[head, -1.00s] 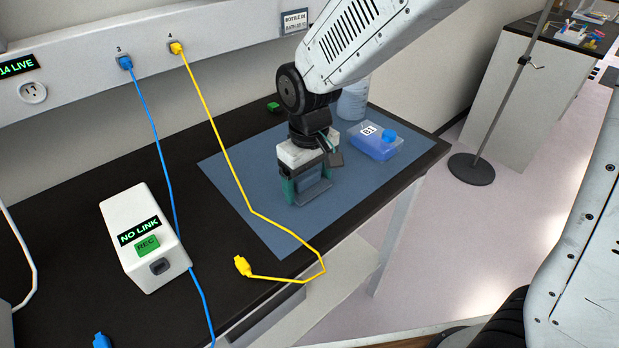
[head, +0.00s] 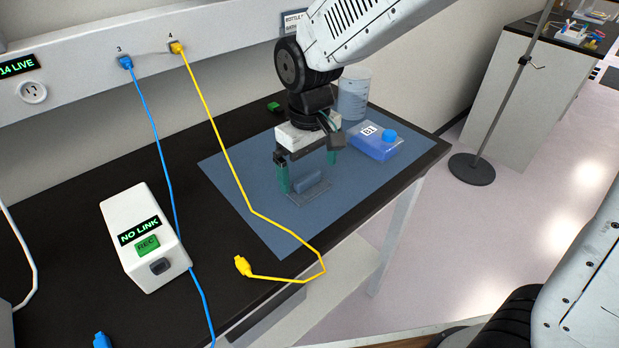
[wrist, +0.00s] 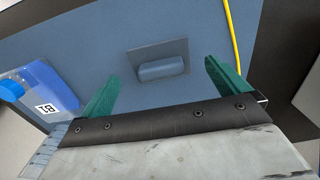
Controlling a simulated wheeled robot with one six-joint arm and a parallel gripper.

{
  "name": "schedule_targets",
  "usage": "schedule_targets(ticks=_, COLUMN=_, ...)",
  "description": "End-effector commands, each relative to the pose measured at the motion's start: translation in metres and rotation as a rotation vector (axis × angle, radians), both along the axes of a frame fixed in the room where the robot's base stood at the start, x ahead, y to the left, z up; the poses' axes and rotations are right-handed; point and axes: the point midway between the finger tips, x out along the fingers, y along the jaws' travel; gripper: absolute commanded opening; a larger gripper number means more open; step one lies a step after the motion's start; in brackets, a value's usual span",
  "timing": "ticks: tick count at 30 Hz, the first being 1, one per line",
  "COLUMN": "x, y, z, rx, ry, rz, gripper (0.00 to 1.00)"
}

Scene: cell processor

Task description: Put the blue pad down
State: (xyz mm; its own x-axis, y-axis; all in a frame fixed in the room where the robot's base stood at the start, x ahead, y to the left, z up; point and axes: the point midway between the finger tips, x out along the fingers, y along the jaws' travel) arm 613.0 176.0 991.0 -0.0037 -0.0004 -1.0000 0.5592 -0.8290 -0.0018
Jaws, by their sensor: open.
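The blue pad (head: 322,195) is a flat grey-blue plate with a raised rounded handle (head: 308,181). It lies on the blue mat (head: 250,222) on the black bench. It also shows in the wrist view (wrist: 160,62), flat on the mat. My gripper (head: 308,173) is above the pad with its green fingers spread wide, one at each side of the handle. In the wrist view my gripper (wrist: 158,82) is open and empty, with clear space between each finger and the handle.
A bottle with blue liquid labelled B1 (head: 374,145) lies right of the pad, and a clear beaker (head: 354,95) stands behind. A yellow cable (head: 236,190) crosses the mat's left side. A white box reading NO LINK (head: 130,262) stands left.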

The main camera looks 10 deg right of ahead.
Motion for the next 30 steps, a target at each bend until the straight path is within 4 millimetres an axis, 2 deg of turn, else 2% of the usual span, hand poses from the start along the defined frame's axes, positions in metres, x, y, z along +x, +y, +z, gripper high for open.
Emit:
schedule_targets(ticks=3, x=0.001, y=0.0, z=0.03, rx=0.003, ry=-0.006, rz=0.0, gripper=1.0)
schedule_targets(ticks=9, x=0.001, y=0.0, z=0.066, rx=0.002, ry=-0.005, rz=0.0, gripper=1.0)
schedule_targets(ticks=15, x=0.001, y=0.001, z=0.082, rx=0.001, ry=-0.004, rz=0.001, gripper=1.0)
schedule_targets(ticks=22, x=-0.001, y=-0.003, z=0.086, rx=0.002, ry=-0.005, rz=-0.006, gripper=1.0)
schedule_targets(ticks=26, x=-0.013, y=-0.032, z=0.098, rx=0.008, ry=-0.017, rz=-0.063, gripper=1.0)
schedule_targets(ticks=30, x=-0.049, y=-0.091, z=0.117, rx=0.018, ry=-0.044, rz=-0.191, gripper=1.0)
